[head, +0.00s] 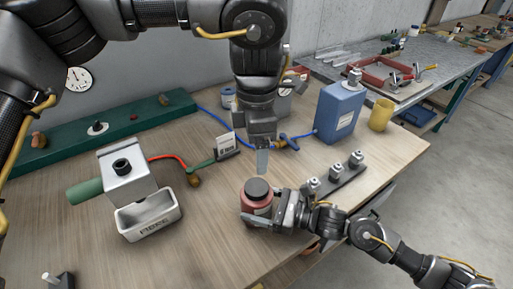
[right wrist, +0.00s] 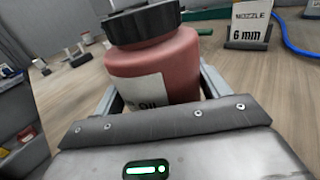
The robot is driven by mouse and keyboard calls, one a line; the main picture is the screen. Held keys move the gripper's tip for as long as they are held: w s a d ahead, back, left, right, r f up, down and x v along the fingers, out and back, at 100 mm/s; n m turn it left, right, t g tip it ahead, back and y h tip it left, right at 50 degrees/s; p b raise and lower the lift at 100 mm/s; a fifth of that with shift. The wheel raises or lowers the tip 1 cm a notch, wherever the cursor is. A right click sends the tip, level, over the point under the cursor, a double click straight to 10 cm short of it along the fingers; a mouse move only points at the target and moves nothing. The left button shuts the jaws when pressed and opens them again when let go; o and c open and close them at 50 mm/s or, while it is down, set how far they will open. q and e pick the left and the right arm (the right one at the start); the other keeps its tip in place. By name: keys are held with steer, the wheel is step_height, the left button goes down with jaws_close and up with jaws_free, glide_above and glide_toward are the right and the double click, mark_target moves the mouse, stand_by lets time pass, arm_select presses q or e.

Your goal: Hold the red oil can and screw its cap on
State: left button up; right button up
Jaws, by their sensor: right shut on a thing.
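The red oil can (head: 256,203) stands on the wooden table with its black cap (head: 258,187) on top. In the right wrist view the can (right wrist: 155,62) has a pale label reading "Oil", and the cap (right wrist: 143,22) covers its top; I cannot tell how tightly it sits. My right gripper (head: 258,218) reaches in from the right and is shut around the can's body. My left gripper (head: 262,162) points down just above the cap, apart from it. Its fingers are seen edge-on, so their opening is hidden.
A white bin (head: 148,219) under a metal block stands at left. A blue canister (head: 340,112) and yellow cup (head: 381,114) stand at the back right. A rack of nozzles (head: 335,180) lies right of the can. A "6 mm" nozzle sign (right wrist: 250,22) stands behind it.

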steer(key=o, duration=2)
steer(key=shift+c, duration=0.2)
arm_select(q)
step_height(320, 180, down, 4)
steer(key=b, duration=0.3)
steer(key=shift+r+b, duration=0.15)
steer(key=shift+b, duration=0.15)
arm_select(e)
steer(key=v, duration=0.9)
steer(key=shift+s+d+f, duration=0.1)
steer(key=shift+d, duration=0.2)
steer(key=shift+s+d, duration=0.2)
steer(key=shift+d, duration=0.35)
steer(key=shift+a, duration=0.1)
